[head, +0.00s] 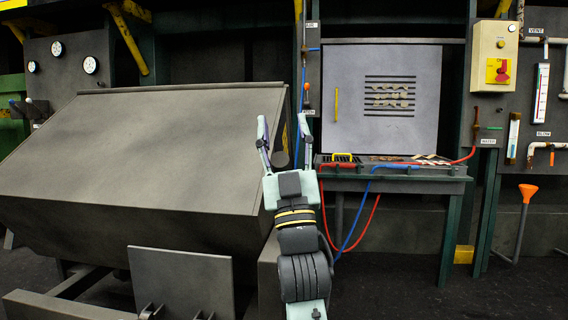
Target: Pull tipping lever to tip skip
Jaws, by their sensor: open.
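The skip (130,150) is a large dark grey metal bin with sloping sides, filling the left of the head view. My gripper (283,128) is open and points away from me, with its two fingers spread apart at the skip's right end. Between the fingers I see a dark upright part with a yellow mark and a rounded grey end (281,159). I cannot tell whether this is the tipping lever, or whether the fingers touch it. My arm hides part of the skip's right side.
A dark bench (390,178) with red and blue hoses stands behind, right of my arm, below a grey cabinet door (380,125). A yellow switch box (494,58) and an orange funnel-shaped piece (528,191) are at the right. The right foreground floor is clear.

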